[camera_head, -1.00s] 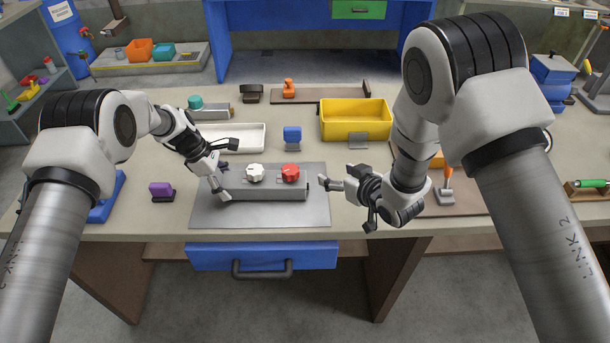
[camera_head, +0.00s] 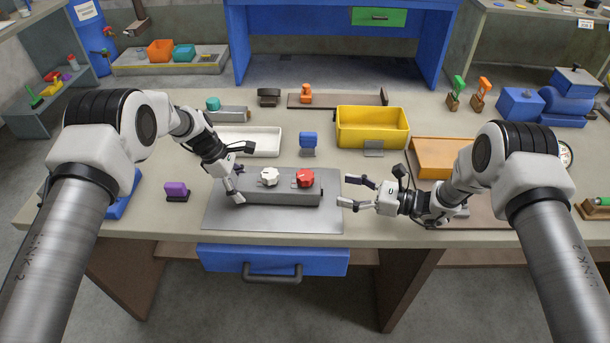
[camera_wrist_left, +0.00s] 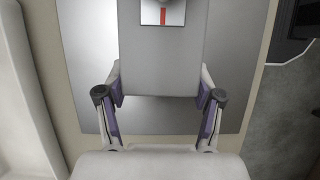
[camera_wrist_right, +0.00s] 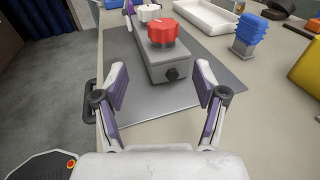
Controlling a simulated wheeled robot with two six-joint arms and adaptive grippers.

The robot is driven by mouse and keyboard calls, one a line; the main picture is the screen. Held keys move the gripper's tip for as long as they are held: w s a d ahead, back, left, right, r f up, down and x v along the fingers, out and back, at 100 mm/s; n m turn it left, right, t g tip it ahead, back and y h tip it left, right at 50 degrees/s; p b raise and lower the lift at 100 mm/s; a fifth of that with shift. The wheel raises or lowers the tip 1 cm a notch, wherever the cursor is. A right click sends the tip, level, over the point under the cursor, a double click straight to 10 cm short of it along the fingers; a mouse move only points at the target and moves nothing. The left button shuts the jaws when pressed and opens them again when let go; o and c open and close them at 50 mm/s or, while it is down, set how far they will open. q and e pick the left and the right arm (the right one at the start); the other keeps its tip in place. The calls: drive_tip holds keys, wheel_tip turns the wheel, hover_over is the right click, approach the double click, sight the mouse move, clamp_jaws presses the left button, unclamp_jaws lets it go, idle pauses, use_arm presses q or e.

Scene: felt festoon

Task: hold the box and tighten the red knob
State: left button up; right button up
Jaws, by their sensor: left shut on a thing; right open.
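The grey box (camera_head: 285,196) lies lengthwise on a grey metal mat (camera_head: 222,216). The red knob (camera_head: 305,178) stands on its top near the right end, with a white knob (camera_head: 269,176) to its left. My left gripper (camera_head: 234,188) is shut on the box's left end; the left wrist view shows its fingers on both sides of the box (camera_wrist_left: 160,75). My right gripper (camera_head: 350,191) is open and empty, to the right of the box and apart from it. In the right wrist view the red knob (camera_wrist_right: 162,32) and the box's end face (camera_wrist_right: 172,73) lie ahead, between the open fingers.
Behind the box are a white tray (camera_head: 262,131), a blue block on a stand (camera_head: 308,139) and a yellow bin (camera_head: 372,109). A purple block (camera_head: 176,189) stands to the left. An orange-brown box (camera_head: 440,144) lies behind my right arm.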

sight(305, 174)
drive_tip(key=shift+w+d+r+y, duration=0.1)
drive_tip(key=shift+r+y, duration=0.2)
drive_tip(key=shift+w+a+r, duration=0.1)
drive_tip(key=shift+w+a, duration=0.05)
drive_tip(key=shift+a, duration=0.15)
drive_tip(key=x, duration=1.1)
drive_tip(key=shift+w+a, duration=0.1)
drive_tip(key=shift+w, duration=0.1)
drive_tip(key=c, duration=1.2)
